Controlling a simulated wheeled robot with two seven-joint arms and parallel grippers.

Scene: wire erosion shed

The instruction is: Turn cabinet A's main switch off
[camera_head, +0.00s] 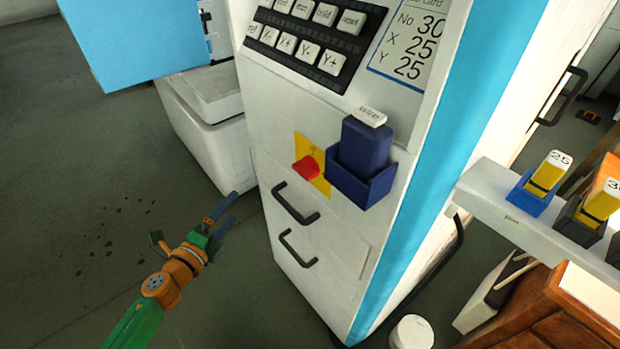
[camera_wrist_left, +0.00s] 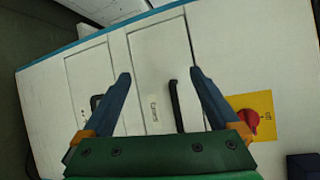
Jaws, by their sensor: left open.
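The main switch is a red knob (camera_head: 305,168) on a yellow plate (camera_head: 301,146), on the white front of the machine cabinet (camera_head: 285,110). In the left wrist view the red knob (camera_wrist_left: 246,121) and its yellow plate (camera_wrist_left: 264,104) lie right of my right-hand finger. My left gripper (camera_head: 233,207) is open and empty, left of the cabinet front and lower in the picture than the knob. In the left wrist view its blue fingers (camera_wrist_left: 160,74) are spread apart, with the knob outside them. The knob's exact setting is hard to read. My right gripper is not in view.
A dark blue holder (camera_head: 360,187) with a blue block sits right beside the switch plate. Two black handles (camera_head: 296,207) (camera_head: 298,248) stick out below it. A button panel (camera_head: 305,50) is above. A white shelf (camera_head: 510,215) stands at right. The floor at left is clear.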

